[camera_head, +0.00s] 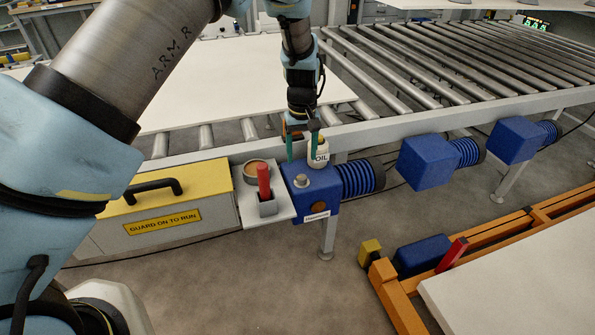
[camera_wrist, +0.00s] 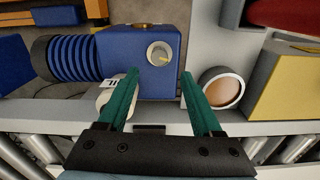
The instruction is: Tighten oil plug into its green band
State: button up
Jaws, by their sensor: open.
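The oil plug (camera_head: 302,181) is a small round metal piece on top of the blue gearbox (camera_head: 330,205). In the wrist view the plug (camera_wrist: 160,54) shows as a pale ring with a short yellow mark inside. I cannot make out a green band. My gripper (camera_head: 302,152) is above the rear of the gearbox, with teal fingers spread and nothing between them. In the wrist view the gripper (camera_wrist: 160,75) has its fingertips to either side of the plug's line, apart from it. A white oil bottle (camera_head: 320,154) stands close by one finger, partly hidden by it in the wrist view.
A yellow-topped guard box (camera_head: 165,195) is further left. The roller conveyor (camera_head: 430,60) rail runs behind. A ribbed blue motor (camera_head: 360,178) adjoins the gearbox.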

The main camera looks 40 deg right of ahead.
aim_at(302, 176)
notch_tip(302, 176, down, 8)
jog(key=shift+r+p, duration=0.2)
jog(key=shift+p, duration=0.85)
grip_shut()
